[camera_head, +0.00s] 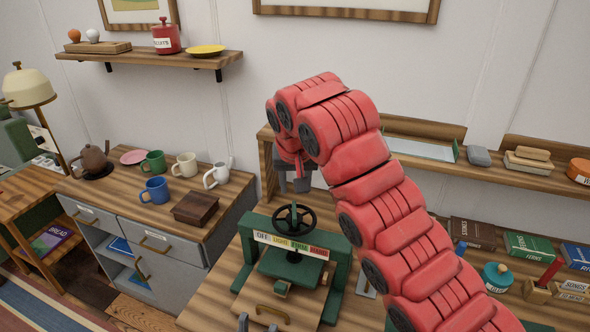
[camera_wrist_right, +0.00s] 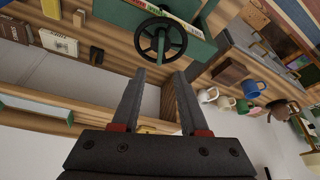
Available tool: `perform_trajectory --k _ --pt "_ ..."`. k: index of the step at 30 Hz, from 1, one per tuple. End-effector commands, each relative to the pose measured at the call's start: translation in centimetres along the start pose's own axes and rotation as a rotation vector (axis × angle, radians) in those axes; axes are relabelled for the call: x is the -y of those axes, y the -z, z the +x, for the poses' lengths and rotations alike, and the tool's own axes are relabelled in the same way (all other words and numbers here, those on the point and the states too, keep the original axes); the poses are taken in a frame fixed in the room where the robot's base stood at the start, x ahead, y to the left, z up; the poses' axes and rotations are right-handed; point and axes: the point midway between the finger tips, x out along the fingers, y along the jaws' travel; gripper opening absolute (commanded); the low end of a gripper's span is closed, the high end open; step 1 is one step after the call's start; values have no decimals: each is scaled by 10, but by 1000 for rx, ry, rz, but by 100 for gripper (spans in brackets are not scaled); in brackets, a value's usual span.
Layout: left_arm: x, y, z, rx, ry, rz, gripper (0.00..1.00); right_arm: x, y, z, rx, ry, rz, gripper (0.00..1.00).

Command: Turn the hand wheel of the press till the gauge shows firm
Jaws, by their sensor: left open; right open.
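The green press (camera_head: 337,252) stands on the wooden bench, with its black hand wheel (camera_head: 294,219) on top. The gauge strip (camera_head: 290,245) on its crossbar reads OFF, LIGHT, FIRM, HARD; I cannot tell where its pointer stands. My right gripper (camera_head: 293,187) is open and empty, behind and above the wheel, apart from it. In the right wrist view the wheel (camera_wrist_right: 162,40) lies beyond the open fingertips (camera_wrist_right: 157,74), roughly in line with the gap. My left gripper (camera_head: 258,322) is open at the bottom edge, in front of the press; only its fingertips show.
A cabinet with mugs, a kettle and a brown box (camera_head: 195,208) stands left of the bench. Books (camera_head: 528,245) and a teal pot (camera_head: 497,277) are on the right. A shelf (camera_head: 480,165) runs behind my right arm.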

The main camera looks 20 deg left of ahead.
Motion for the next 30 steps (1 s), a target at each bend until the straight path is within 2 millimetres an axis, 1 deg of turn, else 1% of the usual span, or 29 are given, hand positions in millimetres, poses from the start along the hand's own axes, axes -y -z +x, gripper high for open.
perform_trajectory --k 1,4,5,6,9,15,30 --pt "0 0 2 0 0 0 50 -2 2 -12 -7 -4 -1 44" --pt "0 0 3 0 0 0 50 -1 2 -29 -6 -3 0 44" --pt "0 1 7 0 0 0 50 -1 3 -36 -6 -3 -1 44" --pt "1 3 20 0 0 0 50 -1 4 -45 -4 0 -1 44" --pt "2 5 30 0 0 0 50 0 3 -53 -2 0 -1 44" --pt "2 6 37 0 0 0 50 0 1 -58 -2 1 -1 44" --pt "2 6 36 0 0 0 50 1 0 -57 -2 1 -1 44"
